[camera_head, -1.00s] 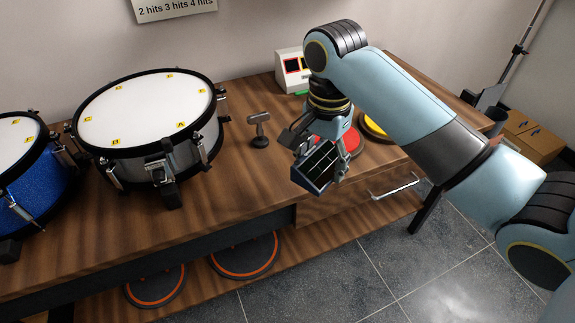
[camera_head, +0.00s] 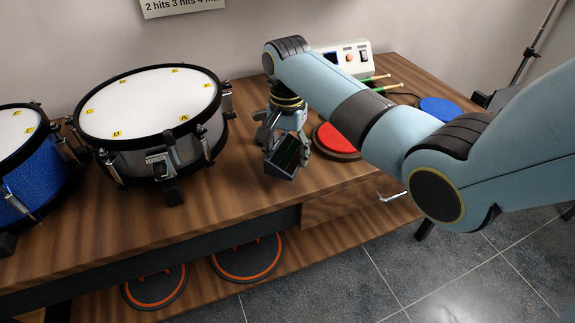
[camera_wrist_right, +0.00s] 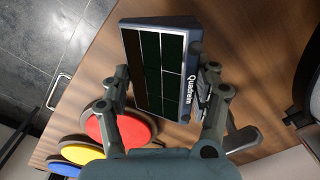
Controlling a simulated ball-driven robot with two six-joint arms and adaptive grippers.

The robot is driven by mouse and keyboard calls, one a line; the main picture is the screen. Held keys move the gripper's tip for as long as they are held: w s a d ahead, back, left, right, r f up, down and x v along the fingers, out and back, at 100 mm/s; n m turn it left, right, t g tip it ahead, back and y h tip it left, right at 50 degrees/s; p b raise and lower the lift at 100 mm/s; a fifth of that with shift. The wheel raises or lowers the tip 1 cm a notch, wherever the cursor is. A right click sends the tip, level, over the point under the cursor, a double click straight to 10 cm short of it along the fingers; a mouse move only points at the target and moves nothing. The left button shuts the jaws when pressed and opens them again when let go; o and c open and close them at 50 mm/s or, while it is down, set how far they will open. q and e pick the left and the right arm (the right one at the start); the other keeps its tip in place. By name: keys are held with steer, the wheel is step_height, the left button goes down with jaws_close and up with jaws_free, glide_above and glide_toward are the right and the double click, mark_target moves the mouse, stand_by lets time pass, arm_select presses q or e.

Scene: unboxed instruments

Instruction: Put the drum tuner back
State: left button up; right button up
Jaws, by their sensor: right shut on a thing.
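My right gripper (camera_head: 284,148) is shut on a dark-blue box (camera_head: 281,165) with a dark gridded face, held tilted above the wooden table (camera_head: 235,195). In the right wrist view the box (camera_wrist_right: 160,75) sits between the two fingers of the gripper (camera_wrist_right: 166,82). White lettering starting "Quad" runs along its edge. I cannot tell from its looks whether this box is the drum tuner. A T-shaped metal piece that stood on the table is not clearly visible now; my gripper covers that area. My left gripper is out of view.
A grey drum (camera_head: 165,150) stands left of my gripper, and a blue drum (camera_head: 45,175) farther left. A red pad (camera_head: 337,140) lies close on the right, a blue pad (camera_head: 440,109) beyond. A white control box (camera_head: 342,60) stands behind. Table is clear in front.

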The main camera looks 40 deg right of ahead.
mark_target(288, 164)
step_height(288, 164, down, 3)
steer(key=shift+f+b, duration=0.2)
steer(key=shift+b, duration=0.2)
steer(key=shift+r, duration=0.1)
steer(key=o, duration=1.2)
steer(key=shift+o, duration=0.2)
step_height(288, 164, up, 12)
steer(key=p, duration=0.2)
steer(key=shift+p, duration=0.4)
